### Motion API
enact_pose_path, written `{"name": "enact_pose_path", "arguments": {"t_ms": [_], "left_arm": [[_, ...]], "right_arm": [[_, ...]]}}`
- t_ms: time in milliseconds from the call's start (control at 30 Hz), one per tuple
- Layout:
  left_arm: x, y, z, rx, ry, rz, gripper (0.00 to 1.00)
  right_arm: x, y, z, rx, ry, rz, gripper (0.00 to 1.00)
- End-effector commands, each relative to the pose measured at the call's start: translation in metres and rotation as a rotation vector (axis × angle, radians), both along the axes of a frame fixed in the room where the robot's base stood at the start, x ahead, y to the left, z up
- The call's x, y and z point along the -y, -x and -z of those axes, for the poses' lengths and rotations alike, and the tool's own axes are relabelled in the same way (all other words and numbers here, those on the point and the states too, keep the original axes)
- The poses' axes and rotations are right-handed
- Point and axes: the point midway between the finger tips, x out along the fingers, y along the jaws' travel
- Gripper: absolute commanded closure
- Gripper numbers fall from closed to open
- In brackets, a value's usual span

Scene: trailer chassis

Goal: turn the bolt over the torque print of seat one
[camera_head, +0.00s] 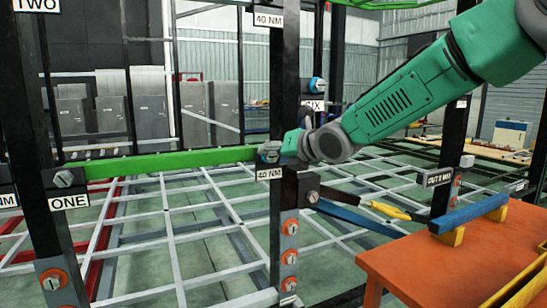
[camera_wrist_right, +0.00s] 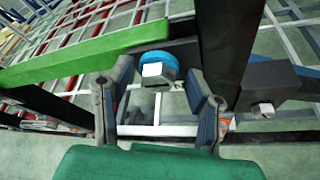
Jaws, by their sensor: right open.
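The green bar (camera_head: 170,160) runs between two black posts. The print ONE (camera_head: 70,202) is under a grey bolt at its left end. A 40 NM print (camera_head: 270,174) is on the post at its right end. Over this print is a bolt (camera_head: 267,154), partly covered by my right gripper (camera_head: 286,148). In the right wrist view the bolt (camera_wrist_right: 152,71) shows a pale square-looking head on a blue collar. The right gripper (camera_wrist_right: 158,88) is open, its fingers on either side of the bolt head; I cannot tell whether they touch it. My left gripper is not in view.
Below on the same post are several bolts on orange washers (camera_head: 290,227). Another blue bolt (camera_head: 318,84) is above the print SIX. An orange table (camera_head: 450,262) with a blue bar (camera_head: 468,213) stands at the right. A black block (camera_wrist_right: 265,95) juts out right of the post.

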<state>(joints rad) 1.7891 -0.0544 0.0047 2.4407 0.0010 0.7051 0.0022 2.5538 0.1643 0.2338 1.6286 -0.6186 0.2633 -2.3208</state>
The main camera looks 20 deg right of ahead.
Motion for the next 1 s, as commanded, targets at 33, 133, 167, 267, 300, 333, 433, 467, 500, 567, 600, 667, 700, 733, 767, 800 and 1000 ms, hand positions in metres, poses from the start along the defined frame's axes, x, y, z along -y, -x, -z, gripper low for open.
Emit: {"name": "enact_pose_path", "arguments": {"t_ms": [33,133,167,267,300,333,433,467,500,567,600,667,700,733,767,800,1000], "left_arm": [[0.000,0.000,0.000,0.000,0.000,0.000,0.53],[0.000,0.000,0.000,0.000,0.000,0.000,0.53],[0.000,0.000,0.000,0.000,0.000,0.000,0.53],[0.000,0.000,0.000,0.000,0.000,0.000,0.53],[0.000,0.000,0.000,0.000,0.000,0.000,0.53],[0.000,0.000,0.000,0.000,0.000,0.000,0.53],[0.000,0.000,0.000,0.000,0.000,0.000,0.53],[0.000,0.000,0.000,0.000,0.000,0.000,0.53],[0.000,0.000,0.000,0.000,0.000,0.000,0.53],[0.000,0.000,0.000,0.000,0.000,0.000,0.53],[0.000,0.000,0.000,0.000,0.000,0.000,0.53],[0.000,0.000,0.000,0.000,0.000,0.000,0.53],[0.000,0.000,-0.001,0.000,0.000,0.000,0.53],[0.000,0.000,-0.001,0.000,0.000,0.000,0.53],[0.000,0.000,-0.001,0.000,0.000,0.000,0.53],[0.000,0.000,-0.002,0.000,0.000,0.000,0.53],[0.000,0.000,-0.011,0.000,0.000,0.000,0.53]], "right_arm": [[-0.001,-0.002,0.001,0.000,0.000,0.000,0.53],[-0.002,-0.004,0.001,0.000,0.000,0.000,0.53],[-0.002,-0.004,0.001,0.000,0.000,0.000,0.53],[-0.002,-0.004,0.001,0.000,0.000,0.000,0.53],[-0.002,-0.004,0.001,0.000,0.000,0.000,0.53],[-0.002,-0.004,0.001,0.000,0.000,0.000,0.53],[-0.002,-0.004,0.001,0.000,0.000,0.000,0.85],[-0.002,-0.004,0.001,0.000,0.000,0.000,0.96],[-0.002,-0.004,0.001,0.000,0.000,0.000,1.00],[-0.002,-0.004,0.002,-0.001,0.000,-0.001,1.00],[-0.002,-0.004,0.002,-0.001,0.000,-0.001,1.00],[-0.001,-0.004,0.002,-0.002,-0.002,0.000,1.00],[-0.001,-0.004,0.002,-0.002,-0.004,0.000,1.00],[-0.001,-0.004,0.002,-0.002,-0.007,0.000,1.00],[-0.001,-0.004,0.002,-0.003,-0.011,0.000,1.00],[-0.001,-0.004,0.002,-0.006,-0.018,0.000,1.00],[0.000,-0.004,0.002,-0.021,-0.100,0.001,1.00]]}}
